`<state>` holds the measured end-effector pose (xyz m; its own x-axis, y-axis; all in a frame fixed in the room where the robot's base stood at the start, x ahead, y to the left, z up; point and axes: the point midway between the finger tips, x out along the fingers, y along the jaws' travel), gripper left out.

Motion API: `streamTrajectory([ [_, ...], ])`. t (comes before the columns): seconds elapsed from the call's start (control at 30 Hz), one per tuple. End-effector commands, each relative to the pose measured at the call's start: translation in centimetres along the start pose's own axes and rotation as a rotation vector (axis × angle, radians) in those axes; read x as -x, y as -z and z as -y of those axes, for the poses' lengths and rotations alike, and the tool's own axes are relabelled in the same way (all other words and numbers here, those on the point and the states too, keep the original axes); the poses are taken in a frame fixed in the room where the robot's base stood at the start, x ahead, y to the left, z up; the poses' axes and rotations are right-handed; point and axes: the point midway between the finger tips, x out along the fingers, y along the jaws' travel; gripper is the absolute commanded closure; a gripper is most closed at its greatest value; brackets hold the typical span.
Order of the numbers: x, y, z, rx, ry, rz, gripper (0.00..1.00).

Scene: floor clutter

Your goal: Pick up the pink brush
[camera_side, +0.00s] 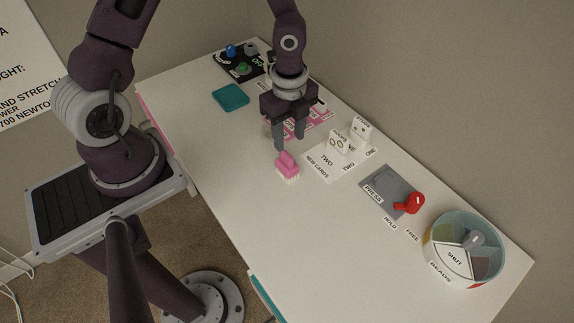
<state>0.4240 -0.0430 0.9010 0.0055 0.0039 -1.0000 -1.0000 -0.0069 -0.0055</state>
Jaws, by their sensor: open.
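The pink brush (287,167) stands on the white table near its middle, with pale bristles at its lower edge. My gripper (289,139) hangs just above and behind it, fingers pointing down. The two dark fingers are apart with nothing visible between them. The brush appears separate from the fingers, though the exact height gap cannot be told.
White cards and blocks (337,143) stand right of the gripper. Farther right are a grey plate with a red lever (408,204) and a round sectioned container (430,240). A teal square (230,97) and a black panel (226,66) lie toward the back. The front table (300,245) is clear.

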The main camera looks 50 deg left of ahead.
Motion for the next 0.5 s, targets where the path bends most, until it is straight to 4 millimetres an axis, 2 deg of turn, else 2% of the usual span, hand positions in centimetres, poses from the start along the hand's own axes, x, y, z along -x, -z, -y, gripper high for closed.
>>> streamTrajectory([
  [0.4, -6.7, -0.2, -0.5, -0.012, -0.008, -0.005, 0.58],
  [0.5, -7.3, -0.2, -0.5, -0.009, -0.006, -0.004, 0.58],
])
